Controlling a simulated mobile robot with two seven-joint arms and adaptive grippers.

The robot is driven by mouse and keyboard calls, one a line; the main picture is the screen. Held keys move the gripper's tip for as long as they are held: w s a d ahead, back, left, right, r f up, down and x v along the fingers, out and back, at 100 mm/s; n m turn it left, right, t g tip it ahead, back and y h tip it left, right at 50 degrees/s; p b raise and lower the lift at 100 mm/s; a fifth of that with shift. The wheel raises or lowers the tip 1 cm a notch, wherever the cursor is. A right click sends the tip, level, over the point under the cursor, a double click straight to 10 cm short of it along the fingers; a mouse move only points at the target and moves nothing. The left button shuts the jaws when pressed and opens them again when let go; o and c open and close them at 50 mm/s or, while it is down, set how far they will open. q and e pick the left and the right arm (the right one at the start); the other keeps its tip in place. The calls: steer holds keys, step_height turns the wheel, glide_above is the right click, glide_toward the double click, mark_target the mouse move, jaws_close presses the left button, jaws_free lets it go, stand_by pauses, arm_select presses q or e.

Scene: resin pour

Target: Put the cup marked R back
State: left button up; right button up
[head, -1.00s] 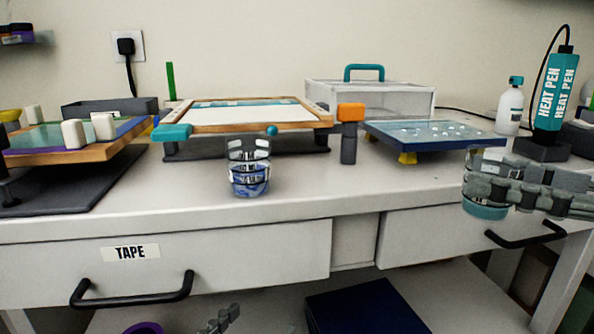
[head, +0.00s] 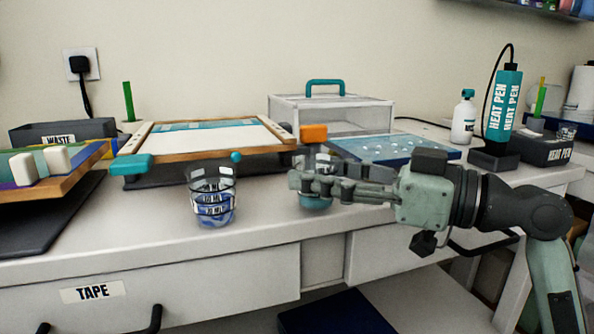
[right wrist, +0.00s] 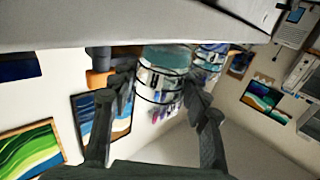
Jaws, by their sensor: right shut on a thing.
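My right gripper (head: 306,184) is shut on a clear cup with teal contents (head: 315,203) at the bench's front. The fingers hide the cup's middle. In the right wrist view the cup (right wrist: 163,60) sits between the two fingers, its teal end towards the top of the picture. I cannot read an R on it. A second clear cup with blue contents (head: 212,207) stands upright on the bench (head: 135,220), to the left of the held cup and apart from it. It also shows in the right wrist view (right wrist: 210,60). My left gripper is out of view.
A framed panel (head: 215,141) stands behind the cups. An orange-topped block (head: 313,134) is just behind the held cup. A blue panel (head: 395,149), a white bottle (head: 463,118) and a heat pen (head: 503,108) are further right. The WASTE bin (head: 60,133) is left.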

steer(key=x, duration=0.3)
steer(key=shift+w+a+f, duration=0.1)
steer(key=shift+a, duration=0.25)
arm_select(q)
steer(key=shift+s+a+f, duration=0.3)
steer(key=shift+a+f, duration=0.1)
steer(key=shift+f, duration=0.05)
arm_select(e)
steer(key=shift+d+f, duration=0.15)
steer(key=shift+f, duration=0.05)
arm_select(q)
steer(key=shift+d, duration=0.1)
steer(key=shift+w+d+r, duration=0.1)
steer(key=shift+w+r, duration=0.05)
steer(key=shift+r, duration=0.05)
arm_select(e)
steer(key=o, duration=1.2)
steer(key=shift+c, duration=0.2)
